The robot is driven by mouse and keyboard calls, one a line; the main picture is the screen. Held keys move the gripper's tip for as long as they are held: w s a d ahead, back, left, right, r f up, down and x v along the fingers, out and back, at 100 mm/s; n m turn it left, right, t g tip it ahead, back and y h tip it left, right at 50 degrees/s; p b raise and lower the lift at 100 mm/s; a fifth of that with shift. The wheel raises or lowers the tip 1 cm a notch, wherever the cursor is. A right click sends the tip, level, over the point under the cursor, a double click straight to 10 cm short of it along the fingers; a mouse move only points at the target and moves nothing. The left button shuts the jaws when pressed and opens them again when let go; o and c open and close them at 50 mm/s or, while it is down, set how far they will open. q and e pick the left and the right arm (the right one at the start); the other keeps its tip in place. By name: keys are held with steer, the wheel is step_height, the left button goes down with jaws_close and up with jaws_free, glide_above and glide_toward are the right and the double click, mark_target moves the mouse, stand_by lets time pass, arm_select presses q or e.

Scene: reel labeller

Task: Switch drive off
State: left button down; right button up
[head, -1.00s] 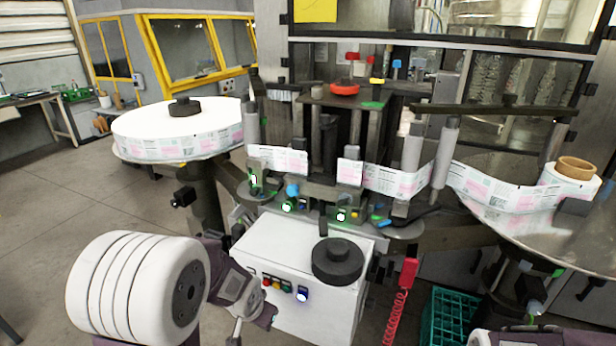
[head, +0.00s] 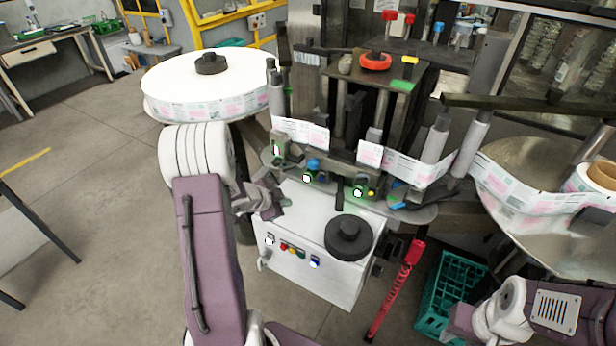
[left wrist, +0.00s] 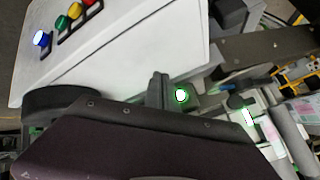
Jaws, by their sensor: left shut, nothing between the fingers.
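The white drive box (head: 300,275) stands in front of the machine, and its front has a row of red, yellow and green buttons (head: 290,249) and a lit blue button (head: 314,261). They also show at the upper left of the left wrist view. A dark upright lever (head: 339,193) stands behind the black round knob (head: 349,236) on its top; I cannot tell which control is the drive switch. My left gripper (head: 270,208) is shut and empty by the box's back left corner, apart from the front buttons. My right arm enters at lower right; its fingertips are not clear.
Labelled tape runs between a large white reel (head: 205,85) at left and a metal disc (head: 540,215) at right. A red emergency knob (head: 375,61) sits on the upper plate.

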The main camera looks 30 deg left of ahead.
mark_target(307, 178)
arm_select(q)
steer(key=shift+a, duration=0.1)
steer(key=shift+w, duration=0.3)
steer(key=w+p, duration=0.1)
steer(key=w, duration=0.1)
steer(key=w+p, duration=0.1)
steer(key=w, duration=0.1)
steer(key=w+p, duration=0.1)
steer(key=w, duration=0.2)
steer(key=shift+d+r, duration=0.2)
steer(key=shift+d, duration=0.1)
steer(key=shift+w+f, duration=0.2)
steer(key=shift+w, duration=0.3)
stand_by(1.0)
steer(key=shift+w+d+r+p, duration=0.1)
steer(key=shift+w+r+p, duration=0.1)
steer(key=shift+p, duration=0.35)
steer(key=shift+w+f, duration=0.1)
steer(key=shift+w, duration=0.05)
steer(key=shift+f, duration=0.1)
